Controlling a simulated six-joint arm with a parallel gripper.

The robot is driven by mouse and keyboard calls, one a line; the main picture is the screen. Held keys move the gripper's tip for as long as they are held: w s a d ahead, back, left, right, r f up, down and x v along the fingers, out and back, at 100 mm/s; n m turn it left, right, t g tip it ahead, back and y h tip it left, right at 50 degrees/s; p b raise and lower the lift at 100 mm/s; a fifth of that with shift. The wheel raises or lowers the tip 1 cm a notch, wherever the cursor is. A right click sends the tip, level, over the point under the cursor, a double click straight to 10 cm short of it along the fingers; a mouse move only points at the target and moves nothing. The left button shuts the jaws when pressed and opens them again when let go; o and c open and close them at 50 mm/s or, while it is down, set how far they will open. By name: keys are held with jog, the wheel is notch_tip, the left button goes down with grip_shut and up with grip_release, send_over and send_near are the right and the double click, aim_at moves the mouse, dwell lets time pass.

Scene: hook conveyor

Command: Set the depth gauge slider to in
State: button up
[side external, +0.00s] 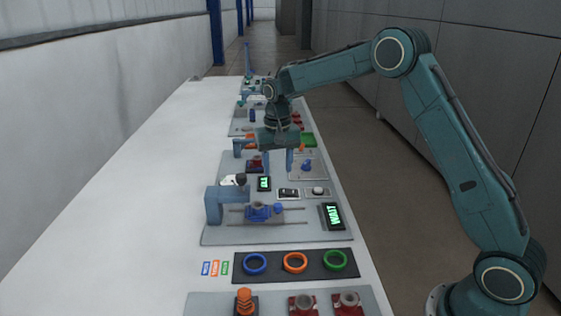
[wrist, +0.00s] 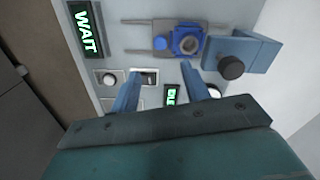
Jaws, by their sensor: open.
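My gripper (side external: 277,165) is open and empty, pointing down above the grey station plate. It also shows in the wrist view (wrist: 161,74), with its fingers spread either side of a small slotted switch panel (wrist: 147,77). No label marks the depth gauge slider, so I cannot tell for sure which part it is. A blue carriage (side external: 262,212) sits on two thin rails beside a blue bracket (side external: 213,205) with a black knob (side external: 241,179). The carriage also shows in the wrist view (wrist: 187,41). A white round part (wrist: 213,92) is partly hidden behind a finger.
A display (side external: 332,216) reads WAIT; a smaller lit display (side external: 264,184) stands near the fingers. A round button (side external: 317,191) sits beside the switch panel. A dark tray (side external: 275,266) holds blue, orange and green rings. The white table is clear at left.

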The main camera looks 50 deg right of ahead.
aim_at(278, 204)
jog(key=shift+r, duration=0.85)
jog(key=m, duration=1.8)
jog(key=shift+d+f, duration=0.1)
jog(key=shift+f, duration=0.25)
jog(key=shift+f, duration=0.2)
notch_tip(278, 204, down, 14)
jog(key=shift+s+r, duration=0.1)
jog(key=shift+r, duration=0.15)
grip_shut()
